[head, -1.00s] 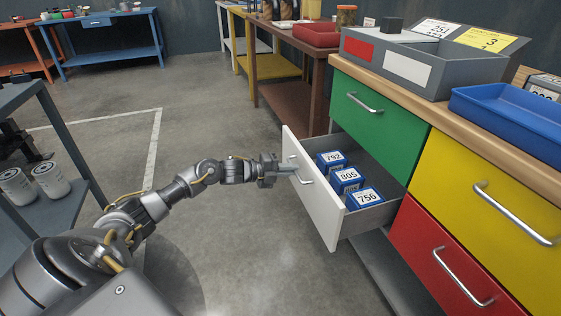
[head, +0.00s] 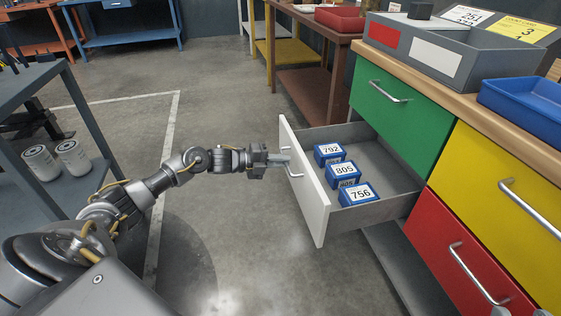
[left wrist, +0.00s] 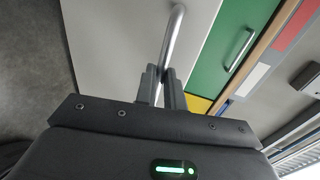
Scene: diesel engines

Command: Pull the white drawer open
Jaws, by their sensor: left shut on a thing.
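The white drawer (head: 308,195) stands well out from the cabinet, its inside showing. Its curved metal handle (left wrist: 172,40) shows in the left wrist view. My left gripper (head: 285,160) is shut on this handle; in the left wrist view its fingers (left wrist: 162,85) close around one part of the bar. Blue boxes labelled 792 (head: 328,152), 805 (head: 344,172) and 756 (head: 359,195) sit in a row inside the drawer, near its front. Two grey tips, apart, at the bottom right edge look like my right gripper (head: 520,312); the rest is out of frame.
The cabinet also has closed green (head: 395,115), yellow (head: 490,210) and red (head: 455,255) drawers. A grey bin (head: 465,50) and a blue tray (head: 525,105) are on its top. A dark shelf with white canisters (head: 72,158) stands at left. Floor before the drawer is clear.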

